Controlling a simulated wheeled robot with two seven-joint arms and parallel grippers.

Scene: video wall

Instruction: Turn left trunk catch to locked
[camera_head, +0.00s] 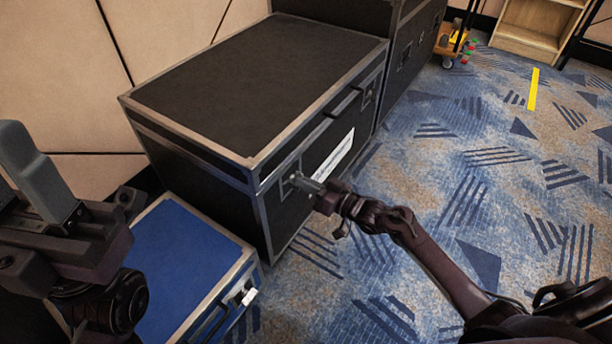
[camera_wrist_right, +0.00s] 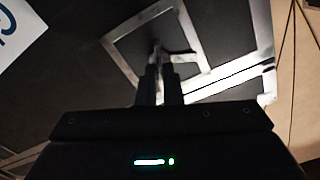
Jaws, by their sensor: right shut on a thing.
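The black trunk (camera_head: 245,90) with metal edges stands against the wall in the head view. Its left catch (camera_head: 291,183) sits in a metal-framed recess on the front face, near the left corner. My right gripper (camera_head: 300,182) is at this catch and shut on it. In the right wrist view the two fingers of my right gripper (camera_wrist_right: 159,75) are close together on the catch (camera_wrist_right: 158,52), inside the square metal frame. The fingers hide most of the catch, so its exact angle is unclear. My left gripper (camera_head: 30,165) is at the left edge, away from the trunk; its finger opening is unclear.
A blue case (camera_head: 190,260) with metal edges stands in front of the trunk at lower left. Another black case (camera_head: 405,50) stands behind the trunk. A wooden shelf (camera_head: 530,40) is at the upper right. The patterned carpet (camera_head: 500,180) at right is mostly clear.

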